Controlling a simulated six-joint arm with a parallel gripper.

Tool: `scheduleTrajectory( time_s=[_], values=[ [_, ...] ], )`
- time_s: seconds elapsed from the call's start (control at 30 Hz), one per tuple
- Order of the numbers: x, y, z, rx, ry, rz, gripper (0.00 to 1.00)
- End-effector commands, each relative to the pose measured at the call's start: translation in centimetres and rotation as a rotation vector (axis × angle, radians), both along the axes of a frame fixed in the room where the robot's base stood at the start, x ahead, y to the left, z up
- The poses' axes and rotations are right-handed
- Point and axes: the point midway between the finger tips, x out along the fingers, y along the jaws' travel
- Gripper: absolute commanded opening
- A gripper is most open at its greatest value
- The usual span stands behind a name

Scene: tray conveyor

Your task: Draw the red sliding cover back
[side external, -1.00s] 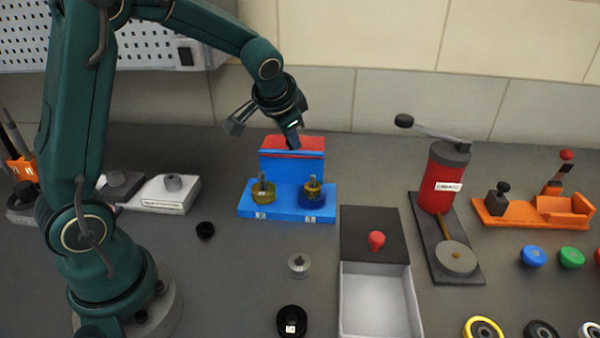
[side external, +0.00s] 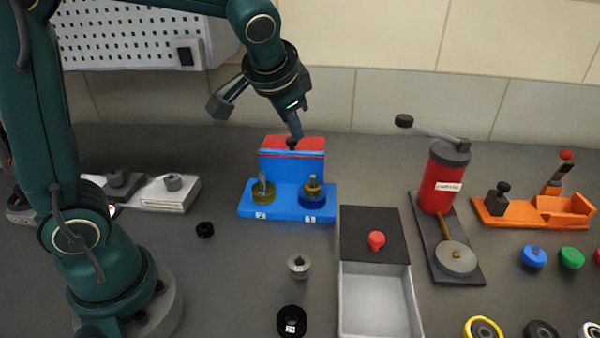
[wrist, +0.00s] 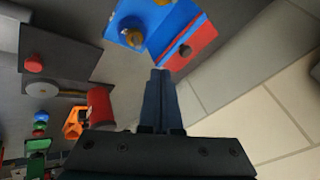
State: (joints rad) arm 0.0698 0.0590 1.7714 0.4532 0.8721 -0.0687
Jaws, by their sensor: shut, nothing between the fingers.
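The red sliding cover (side external: 312,143) lies on top of the upright back part of the blue stand (side external: 291,168). A small dark knob (side external: 291,144) stands on the cover toward its left end. In the wrist view the red cover (wrist: 201,38) shows flat with the dark knob (wrist: 184,51) on it. My gripper (side external: 297,134) is just above the knob in the side view, and seems apart from it. Its fingers (wrist: 160,72) are together and empty, pointing at the cover's edge in the wrist view.
Two round pieces, a yellow one (side external: 262,191) and a blue one (side external: 312,193), sit on the stand's front ledge. A grey box (side external: 378,300) with a dark lid is in front. A red grinder (side external: 440,185) stands to the right; the wall is behind.

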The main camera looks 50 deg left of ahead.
Motion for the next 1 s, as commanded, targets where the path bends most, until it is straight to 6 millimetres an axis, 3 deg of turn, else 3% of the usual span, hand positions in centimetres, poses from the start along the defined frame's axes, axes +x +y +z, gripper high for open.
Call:
scheduleTrajectory(
  time_s=[0.2,0.67,0.77,0.87,1.0],
  values=[
    [-1.3,-0.9,2.4,-0.001,-0.001,-0.002,0.00],
    [-1.7,-1.0,2.9,-0.001,0.000,0.000,0.00],
    [-1.9,-0.7,3.8,-0.006,-0.029,0.010,0.00],
    [-3.4,-0.4,4.7,-0.026,-0.061,0.027,0.00],
    [-7.3,-0.9,4.5,-0.112,-0.087,0.056,0.00]
  ],
)
